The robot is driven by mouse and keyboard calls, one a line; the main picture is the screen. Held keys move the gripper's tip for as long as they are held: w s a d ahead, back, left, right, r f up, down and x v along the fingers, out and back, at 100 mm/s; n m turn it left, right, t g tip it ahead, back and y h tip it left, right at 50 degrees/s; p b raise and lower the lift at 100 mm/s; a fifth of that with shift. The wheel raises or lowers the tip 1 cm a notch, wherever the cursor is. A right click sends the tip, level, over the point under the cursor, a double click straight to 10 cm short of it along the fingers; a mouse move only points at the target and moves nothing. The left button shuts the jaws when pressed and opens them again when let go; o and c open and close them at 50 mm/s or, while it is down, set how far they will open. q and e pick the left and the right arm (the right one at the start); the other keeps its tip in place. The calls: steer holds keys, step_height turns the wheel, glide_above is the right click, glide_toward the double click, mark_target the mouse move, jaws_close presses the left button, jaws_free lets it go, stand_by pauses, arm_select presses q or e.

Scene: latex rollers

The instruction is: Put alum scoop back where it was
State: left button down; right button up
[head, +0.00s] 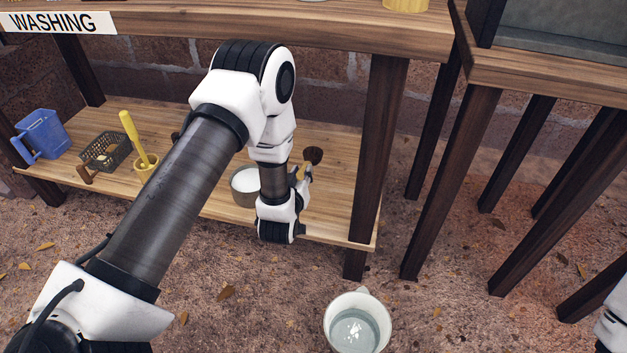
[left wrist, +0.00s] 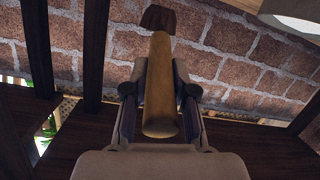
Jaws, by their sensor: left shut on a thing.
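The alum scoop has a tan handle and a dark brown head (head: 313,155), which shows just beyond my left gripper (head: 303,178) in the head view. In the left wrist view my left gripper (left wrist: 160,82) is shut on the scoop's handle (left wrist: 161,110), with the head (left wrist: 158,18) pointing away past the fingertips. The gripper is over the right part of the lower shelf. A metal pot of white powder (head: 244,186) stands on that shelf just left of the gripper, partly hidden by my arm. My right gripper is out of view.
A thick table leg (head: 377,150) stands right of the gripper. A bucket of clear liquid (head: 333,310) is on the ground in front.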

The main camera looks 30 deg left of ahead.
arm_select(q)
step_height(320, 180, down, 10)
steer(key=b, duration=0.5)
steer(key=shift+s+r, duration=0.1)
steer(key=shift+r, duration=0.2)
steer(key=c, duration=1)
jaws_free()
steer(key=shift+o, duration=0.3)
